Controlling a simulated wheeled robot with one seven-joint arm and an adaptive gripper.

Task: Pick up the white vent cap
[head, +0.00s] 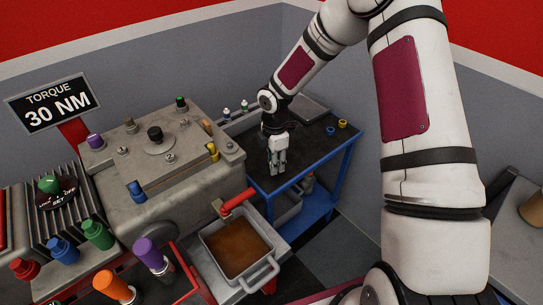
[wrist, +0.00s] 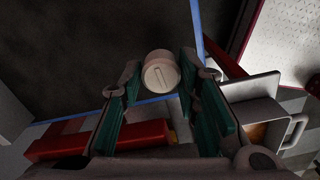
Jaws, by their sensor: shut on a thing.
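The white vent cap (wrist: 160,72) is a short pale round cap with a slot in its face. It shows in the wrist view between the tips of my gripper (wrist: 161,82), whose green-padded fingers are shut on it at both sides. In the head view, my gripper (head: 278,168) points down over the dark top of the blue-framed cart (head: 302,157). The cap cannot be told apart from the fingers there. Whether it touches the cart top is not clear.
Blue and yellow rings (head: 342,124) lie on the cart's right side, and a grey tray (head: 304,106) is at its back. A brown-filled pan (head: 271,268) with a red-handled part stands in front. A grey machine cover (head: 190,178) with several coloured caps stands left.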

